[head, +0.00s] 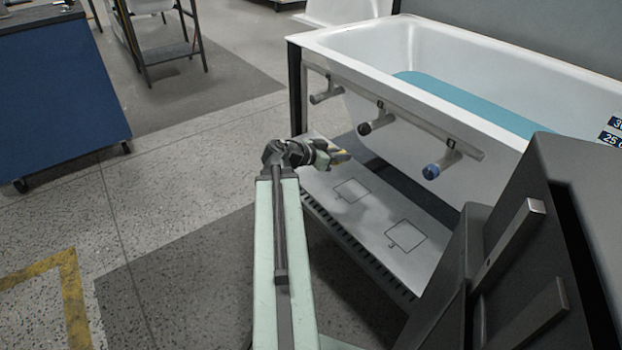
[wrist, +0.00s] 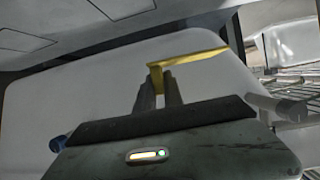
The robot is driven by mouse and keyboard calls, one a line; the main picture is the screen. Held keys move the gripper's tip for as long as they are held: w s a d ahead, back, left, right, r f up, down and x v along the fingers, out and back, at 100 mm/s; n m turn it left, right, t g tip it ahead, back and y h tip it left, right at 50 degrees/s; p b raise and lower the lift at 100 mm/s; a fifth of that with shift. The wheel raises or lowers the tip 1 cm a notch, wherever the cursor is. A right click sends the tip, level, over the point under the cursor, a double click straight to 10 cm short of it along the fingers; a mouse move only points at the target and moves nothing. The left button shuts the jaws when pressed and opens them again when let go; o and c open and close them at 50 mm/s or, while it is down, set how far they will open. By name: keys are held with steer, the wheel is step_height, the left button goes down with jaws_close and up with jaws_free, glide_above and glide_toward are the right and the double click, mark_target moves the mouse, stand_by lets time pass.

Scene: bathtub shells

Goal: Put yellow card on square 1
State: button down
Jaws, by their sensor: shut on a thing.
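My gripper (head: 332,157) is at the end of my arm, above the left end of the grey shelf at the tub's front. In the wrist view my gripper (wrist: 159,82) is shut on the yellow card (wrist: 192,57). Two outlined squares are marked on the shelf, a left square (head: 351,190) and a right square (head: 405,236). Both look empty. I cannot read any number on them.
The white bathtub (head: 350,42) with a teal inside stands behind the shelf (head: 365,222). Three pegs, one with a blue end (head: 432,171), stick out from a rail above the shelf. A dark grey block (head: 570,230) stands at the right. A blue cabinet (head: 60,100) is far left.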

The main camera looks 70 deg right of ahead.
steer(key=shift+n+t, duration=0.3)
steer(key=f+b, duration=0.1)
steer(key=f, duration=0.1)
steer(key=f+b, duration=0.1)
steer(key=f, duration=0.1)
steer(key=d+f+b, duration=0.1)
steer(key=f+b, duration=0.1)
steer(key=shift+w+f, duration=0.25)
steer(key=shift+f, duration=0.05)
steer(key=w+d, duration=0.3)
steer(key=w, duration=0.1)
steer(key=w+d+f, duration=0.1)
steer(key=w+d, duration=0.2)
steer(key=d, duration=0.1)
steer(key=w+d+b, duration=0.1)
steer(key=w+d, duration=0.3)
steer(key=shift+w+f, duration=0.15)
steer(key=shift+w, duration=0.2)
step_height(320, 180, down, 4)
steer(key=b, duration=0.4)
steer(key=shift+h, duration=0.3)
steer(key=shift+r, duration=0.3)
steer(key=shift+f, duration=0.15)
steer(key=c, duration=1.9)
jaws_free()
steer(key=shift+f, duration=0.1)
steer(key=o, duration=0.4)
steer(key=shift+o, duration=0.2)
